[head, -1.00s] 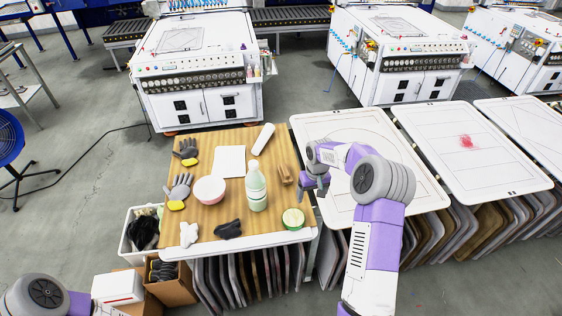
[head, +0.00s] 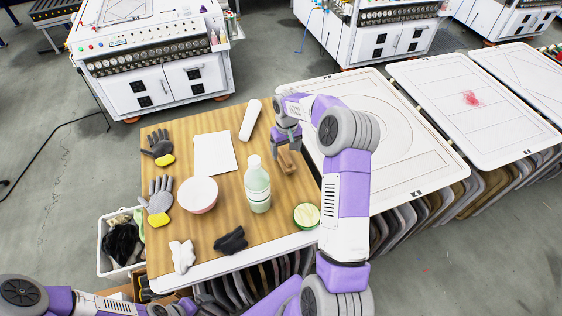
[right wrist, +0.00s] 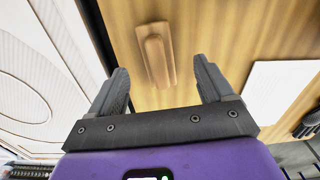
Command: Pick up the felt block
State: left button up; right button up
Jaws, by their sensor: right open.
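The felt block (head: 288,163), a small brown block with a raised grip along its top, lies near the right edge of the wooden table (head: 225,255). In the right wrist view the felt block (right wrist: 157,58) shows ahead of the fingertips, between their lines. My right gripper (head: 286,149) is open and empty, above and just behind the block in the head view. Its two fingers also show apart in the right wrist view (right wrist: 160,82). My left arm shows at the bottom left, but its gripper does not show.
A green-white bottle (head: 257,186), a pink bowl (head: 198,194) and a white roll (head: 251,120) stand or lie near the block. A white printing board (head: 345,100) adjoins the table's right side.

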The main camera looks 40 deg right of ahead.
aim_at(285, 155)
jog(key=shift+w+f, duration=0.3)
jog(key=shift+f, duration=0.65)
jog(key=shift+s+d+f, duration=0.1)
jog(key=shift+f, duration=0.6)
jog(key=f, duration=0.2)
jog(key=w+f, duration=0.1)
jog(key=shift+w+d+f, duration=0.1)
jog(key=shift+d+f, duration=0.2)
jog(key=shift+d, duration=0.05)
jog(key=shift+f, duration=0.45)
pick_arm(q)
jog(key=shift+w, duration=0.15)
pick_arm(e)
jog(key=c, duration=1.2)
notch_tip(285, 155, up, 10)
